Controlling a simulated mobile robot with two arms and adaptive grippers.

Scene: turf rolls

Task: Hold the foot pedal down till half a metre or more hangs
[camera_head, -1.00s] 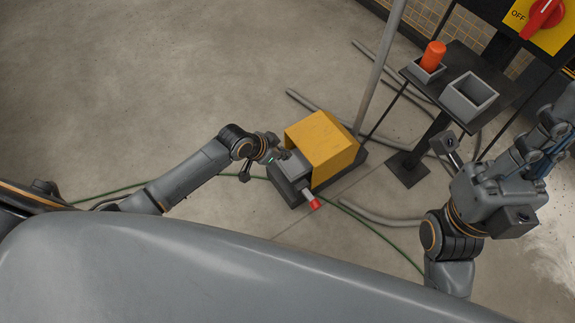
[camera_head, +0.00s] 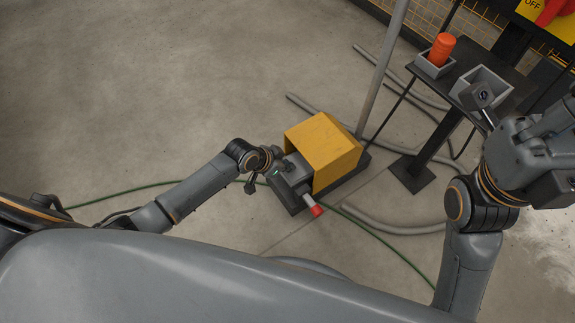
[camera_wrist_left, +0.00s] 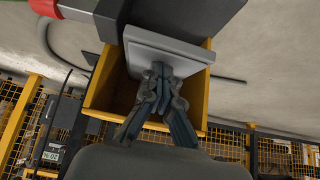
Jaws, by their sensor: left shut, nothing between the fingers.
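The foot pedal has a yellow hood (camera_head: 323,140) on a dark base on the floor, with a grey pedal plate (camera_head: 291,180) at its open side. My left gripper (camera_head: 281,168) is at the plate. In the left wrist view, the closed fingers (camera_wrist_left: 160,72) reach the light grey plate (camera_wrist_left: 180,48) in front of the yellow hood (camera_wrist_left: 98,95). They look to be against it; how far it is pressed I cannot tell. No hanging turf is in view.
A red-tipped grey stub (camera_head: 316,210) sticks out beside the pedal. A green cable (camera_head: 385,250) and grey hoses lie on the floor. A dark stand (camera_head: 440,135) holds an orange cylinder (camera_head: 442,48) and a grey box (camera_head: 470,88). A grey post (camera_head: 382,70) rises behind.

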